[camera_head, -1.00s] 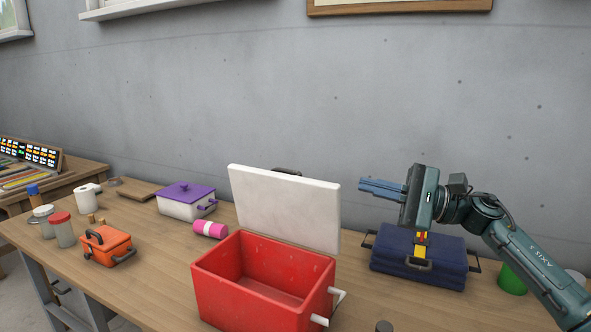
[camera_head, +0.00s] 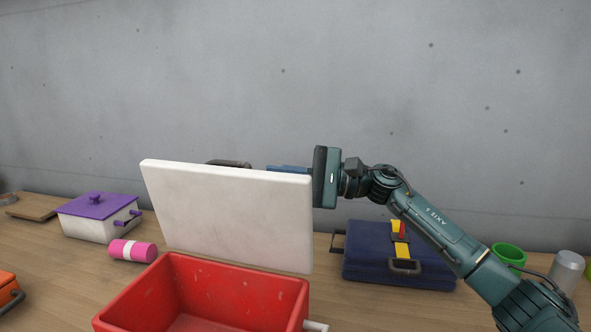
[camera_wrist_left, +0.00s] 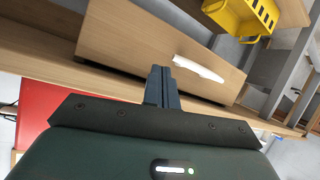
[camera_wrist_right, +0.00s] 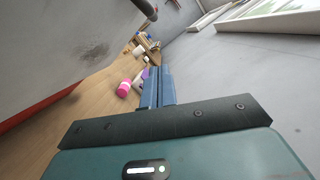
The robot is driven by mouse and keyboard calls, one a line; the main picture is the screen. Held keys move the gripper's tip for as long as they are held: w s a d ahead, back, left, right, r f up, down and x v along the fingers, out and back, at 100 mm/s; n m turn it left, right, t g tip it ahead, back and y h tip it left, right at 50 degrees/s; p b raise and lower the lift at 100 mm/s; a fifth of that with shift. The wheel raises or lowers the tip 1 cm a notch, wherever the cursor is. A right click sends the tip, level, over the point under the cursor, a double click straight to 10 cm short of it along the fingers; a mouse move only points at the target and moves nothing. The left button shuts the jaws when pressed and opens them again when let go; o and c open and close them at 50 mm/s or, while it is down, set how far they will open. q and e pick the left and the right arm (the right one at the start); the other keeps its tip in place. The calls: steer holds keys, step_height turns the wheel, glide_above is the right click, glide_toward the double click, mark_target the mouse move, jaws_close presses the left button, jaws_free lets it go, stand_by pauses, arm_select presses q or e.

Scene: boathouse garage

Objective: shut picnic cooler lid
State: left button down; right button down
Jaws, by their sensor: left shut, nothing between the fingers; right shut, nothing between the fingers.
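The picnic cooler has a red open body (camera_head: 215,290) on the table. Its white lid (camera_head: 230,215) stands up at the back, and a dark handle (camera_head: 230,163) shows behind its top edge. My right gripper (camera_head: 288,168) is shut and empty. Its blue fingers reach left behind the lid's upper right corner and are partly hidden by it. In the right wrist view the fingers (camera_wrist_right: 155,75) point along the lid's back face (camera_wrist_right: 70,45); touching cannot be told. My left gripper (camera_wrist_left: 161,75) is shut and empty, outside the head view, near a wooden drawer front.
A navy case (camera_head: 395,255) with a yellow strap lies right of the cooler, with a green cup (camera_head: 508,255) farther right. An orange box (camera_head: 8,290) is cut off at the left edge.

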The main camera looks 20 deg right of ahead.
mark_target(248, 169)
arm_select(q)
steer(key=shift+w+d+r+m+p, duration=0.15)
steer(key=shift+r+m+p, duration=0.15)
steer(key=shift+r+p, duration=0.65)
arm_select(e)
steer(key=a, duration=0.2)
steer(key=a+r, duration=0.1)
steer(key=a, duration=0.1)
steer(key=s+a+r, duration=0.1)
steer(key=a, duration=0.1)
steer(key=shift+a+p, duration=0.2)
steer(key=shift+p, duration=0.1)
arm_select(q)
steer(key=shift+f, duration=0.5)
